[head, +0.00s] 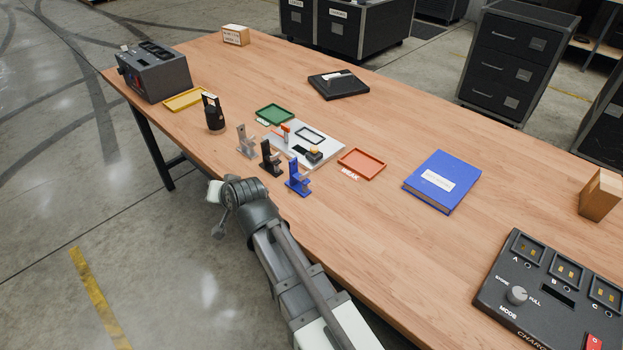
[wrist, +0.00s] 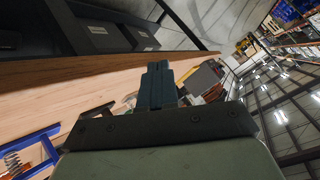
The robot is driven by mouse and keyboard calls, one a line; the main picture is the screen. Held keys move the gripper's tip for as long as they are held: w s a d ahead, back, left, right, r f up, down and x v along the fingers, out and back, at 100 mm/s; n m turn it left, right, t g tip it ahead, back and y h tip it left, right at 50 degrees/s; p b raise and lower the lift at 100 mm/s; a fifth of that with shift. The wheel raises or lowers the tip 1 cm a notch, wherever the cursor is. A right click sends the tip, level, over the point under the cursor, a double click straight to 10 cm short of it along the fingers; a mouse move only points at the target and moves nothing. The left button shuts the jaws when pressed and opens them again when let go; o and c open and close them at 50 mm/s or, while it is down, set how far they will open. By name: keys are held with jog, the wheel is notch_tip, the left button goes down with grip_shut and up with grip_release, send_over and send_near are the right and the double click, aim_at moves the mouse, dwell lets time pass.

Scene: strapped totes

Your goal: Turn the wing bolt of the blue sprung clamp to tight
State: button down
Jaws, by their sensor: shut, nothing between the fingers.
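The blue sprung clamp (head: 298,178) stands upright near the table's front edge in the head view, right of a black clamp (head: 270,158) and a grey clamp (head: 245,141). In the wrist view the blue clamp (wrist: 38,146) is cut off at the lower left, with a coil spring showing at the frame's edge. I cannot make out its wing bolt in either view. My gripper (wrist: 158,70) is shut and empty, its fingers together and apart from the clamp. In the head view my wrist is beside the table's front edge, just left of the clamp; the fingers are not clear there.
Behind the clamps lie a pale board (head: 325,142), an orange tray (head: 377,158) marked WEAK and a green tray (head: 274,110). A dark cylindrical tool (head: 214,116) stands at the left. A blue book (head: 443,184) lies right.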

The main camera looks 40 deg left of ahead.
jog(key=w+d+r+t, duration=0.1)
jog(key=w+d+r, duration=0.15)
jog(key=r, duration=0.35)
jog(key=w+d+r+t, duration=0.1)
jog(key=w+d+r, duration=0.1)
jog(key=d+r, duration=0.35)
jog(key=w+d+f+m+g+h, duration=0.1)
jog(key=w+d+f+m+g, duration=0.2)
jog(key=w+d+m, duration=0.95)
jog(key=n, duration=0.3)
send_near(302, 182)
notch_tip(302, 182, down, 4)
jog(key=shift+r, duration=0.15)
jog(key=shift+a+r, duration=0.1)
jog(key=shift+a, duration=1.8)
